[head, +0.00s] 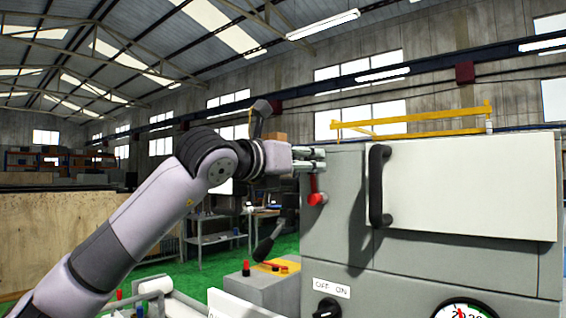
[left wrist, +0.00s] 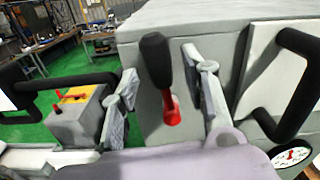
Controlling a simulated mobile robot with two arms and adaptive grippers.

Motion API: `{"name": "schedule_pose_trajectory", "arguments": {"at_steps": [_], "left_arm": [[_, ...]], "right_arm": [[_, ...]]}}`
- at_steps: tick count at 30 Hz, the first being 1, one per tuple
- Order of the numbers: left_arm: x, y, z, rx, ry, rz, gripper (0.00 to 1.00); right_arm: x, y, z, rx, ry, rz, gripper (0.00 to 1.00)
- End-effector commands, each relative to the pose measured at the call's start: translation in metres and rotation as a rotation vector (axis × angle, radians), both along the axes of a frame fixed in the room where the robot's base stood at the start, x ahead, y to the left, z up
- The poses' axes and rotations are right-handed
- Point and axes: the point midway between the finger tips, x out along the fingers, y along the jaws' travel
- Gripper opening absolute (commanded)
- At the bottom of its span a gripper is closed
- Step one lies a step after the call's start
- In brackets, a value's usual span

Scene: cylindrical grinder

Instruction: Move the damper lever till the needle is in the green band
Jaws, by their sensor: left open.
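The damper lever has a red base and a black handle; its red part (head: 316,191) shows on the left side of the grey machine. In the left wrist view the black handle (left wrist: 157,62) stands between the fingers of my open left gripper (left wrist: 161,70), with gaps visible on both sides. In the head view the left gripper (head: 316,159) is at the lever's top and hides the handle. The round gauge (head: 462,310) is cut off at the bottom edge; its red needle shows, but I cannot make out a green band. My right gripper is not in view.
A white door with a black bar handle (head: 378,185) is right of the lever. An OFF/ON knob (head: 327,308) sits below. A grey box with a yellow top and red lever (left wrist: 75,110) stands left of the machine. Green floor (head: 180,268) lies beyond.

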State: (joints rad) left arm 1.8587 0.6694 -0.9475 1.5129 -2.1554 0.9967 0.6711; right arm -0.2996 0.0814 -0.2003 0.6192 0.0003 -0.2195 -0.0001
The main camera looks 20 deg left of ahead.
Motion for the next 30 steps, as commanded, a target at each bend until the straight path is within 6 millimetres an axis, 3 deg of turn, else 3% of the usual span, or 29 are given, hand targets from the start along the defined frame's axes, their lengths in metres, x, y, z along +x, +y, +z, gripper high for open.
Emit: {"name": "schedule_pose_trajectory", "arguments": {"at_steps": [6, 12, 18, 30], "left_arm": [[-0.046, 0.018, 0.0, 0.0, -0.002, 0.001, 0.42], [-0.073, 0.027, 0.0, 0.0, -0.001, 0.0, 0.42], [-0.083, 0.03, 0.0, -0.001, 0.0, 0.0, 0.42], [-0.082, 0.03, 0.0, -0.001, 0.0, 0.0, 0.42]], "right_arm": [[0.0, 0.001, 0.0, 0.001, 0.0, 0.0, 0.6], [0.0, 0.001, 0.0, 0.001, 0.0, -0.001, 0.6], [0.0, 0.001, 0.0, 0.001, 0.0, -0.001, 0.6], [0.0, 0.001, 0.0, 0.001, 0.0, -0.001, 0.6]]}}
